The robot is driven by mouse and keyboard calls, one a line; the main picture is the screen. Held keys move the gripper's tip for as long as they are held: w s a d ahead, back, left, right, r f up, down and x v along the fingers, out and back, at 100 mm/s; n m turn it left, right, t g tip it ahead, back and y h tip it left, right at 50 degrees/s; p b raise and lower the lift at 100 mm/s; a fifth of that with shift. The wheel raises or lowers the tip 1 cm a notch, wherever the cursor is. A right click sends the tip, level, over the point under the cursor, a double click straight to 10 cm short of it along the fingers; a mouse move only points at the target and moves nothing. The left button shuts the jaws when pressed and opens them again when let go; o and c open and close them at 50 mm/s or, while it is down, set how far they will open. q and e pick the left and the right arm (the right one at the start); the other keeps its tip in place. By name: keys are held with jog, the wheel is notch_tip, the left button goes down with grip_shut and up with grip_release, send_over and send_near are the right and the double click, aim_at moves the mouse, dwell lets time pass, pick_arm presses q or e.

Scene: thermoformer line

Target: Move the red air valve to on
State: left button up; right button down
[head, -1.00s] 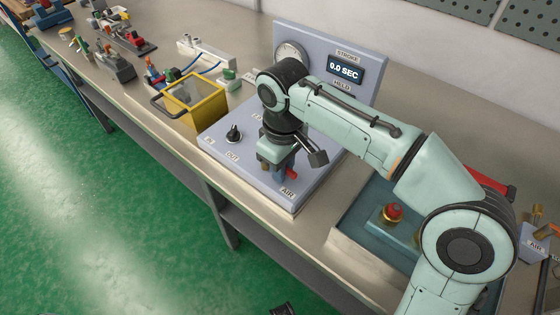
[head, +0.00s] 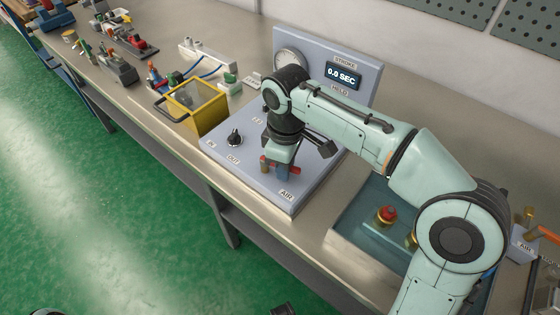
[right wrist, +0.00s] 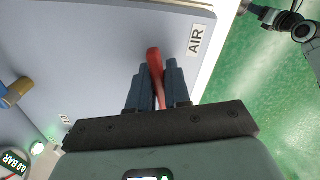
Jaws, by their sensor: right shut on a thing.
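The red air valve handle (head: 297,170) is at the front of the grey panel (head: 240,172), by the AIR label (head: 287,196). My right gripper (head: 283,171) points down at it and hides part of it in the head view. In the right wrist view, the red handle (right wrist: 154,60) runs between the two blue fingers of my right gripper (right wrist: 156,82), which are shut on it. Its end sticks out past the fingertips, beside the AIR label (right wrist: 196,40). My left gripper is not clearly visible.
A black knob (head: 235,137) stands on the panel by the IN and OUT labels. The display (head: 342,75) reads 0.0 SEC. In the right wrist view, a gauge (right wrist: 14,164) reads 0.0 BAR. A yellow bin (head: 200,105) is left of the panel, a blue-grey tray (head: 370,240) right.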

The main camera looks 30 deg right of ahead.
dwell(0.3)
jog(key=shift+w+d+r+n+p, duration=0.1)
jog(key=shift+w+d+n+p, duration=0.1)
jog(key=shift+n+p, duration=0.4)
jog(key=shift+w+d+n+p, duration=0.2)
jog(key=shift+n+p, duration=0.25)
jog(key=shift+n, duration=0.15)
jog(key=shift+w+d+n+p, duration=0.1)
jog(key=shift+w+n+p, duration=0.15)
jog(key=shift+n, duration=0.45)
jog(key=shift+w+d+n+p, duration=0.15)
jog(key=shift+w+n+p, duration=0.2)
jog(key=shift+n+p, duration=0.75)
jog(key=shift+w+d+n+p, duration=0.15)
jog(key=shift+w+n+p, duration=0.25)
jog(key=shift+n, duration=0.3)
